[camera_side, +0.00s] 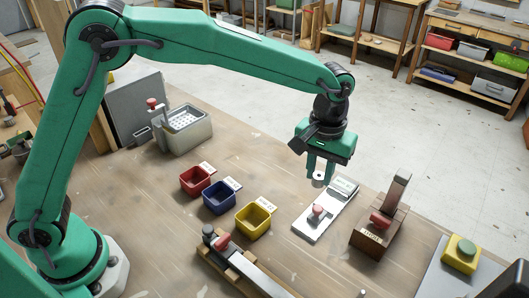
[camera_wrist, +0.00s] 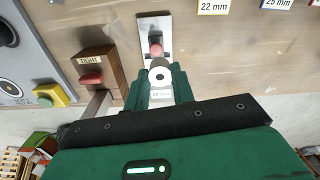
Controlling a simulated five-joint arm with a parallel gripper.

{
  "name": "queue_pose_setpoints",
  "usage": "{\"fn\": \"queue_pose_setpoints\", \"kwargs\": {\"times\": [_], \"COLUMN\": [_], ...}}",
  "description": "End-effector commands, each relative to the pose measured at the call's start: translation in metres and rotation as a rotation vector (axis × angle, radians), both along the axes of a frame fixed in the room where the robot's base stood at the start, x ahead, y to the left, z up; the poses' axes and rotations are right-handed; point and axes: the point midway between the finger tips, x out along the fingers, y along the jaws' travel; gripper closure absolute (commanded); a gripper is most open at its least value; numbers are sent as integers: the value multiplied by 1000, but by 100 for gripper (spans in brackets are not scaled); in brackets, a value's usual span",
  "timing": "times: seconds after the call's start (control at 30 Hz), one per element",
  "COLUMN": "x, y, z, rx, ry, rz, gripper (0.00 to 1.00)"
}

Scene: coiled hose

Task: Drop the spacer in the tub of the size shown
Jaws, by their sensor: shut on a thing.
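My gripper (camera_side: 319,180) is shut on a small pale ring-shaped spacer (camera_side: 318,178), held above the white gauge plate (camera_side: 309,227). In the wrist view the spacer (camera_wrist: 159,74) shows between the fingertips, its dark hole facing up. The gauge's small display (camera_side: 343,184) has text too small to read. Three open tubs stand left of the gripper: red (camera_side: 195,188), blue (camera_side: 219,206) and yellow (camera_side: 252,230). Each has a white label behind it. The wrist view shows labels reading 22 mm (camera_wrist: 214,6) and 25 mm (camera_wrist: 277,4), without their tubs.
A yellow box with a green button (camera_side: 461,254) is farther right. A clamp rail (camera_side: 240,266) lies in front; a grey basin (camera_side: 183,132) stands behind the tubs.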

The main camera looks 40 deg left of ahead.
Motion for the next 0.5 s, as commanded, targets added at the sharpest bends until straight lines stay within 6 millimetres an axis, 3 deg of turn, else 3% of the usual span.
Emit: {"fn": "queue_pose_setpoints", "kwargs": {"times": [0.27, 0.5], "x": [-6, -32], "y": [97, 176], "z": [14, 20], "rx": [-1, 0], "ry": [-2, -1], "rz": [7, 8], "gripper": [100, 100]}}
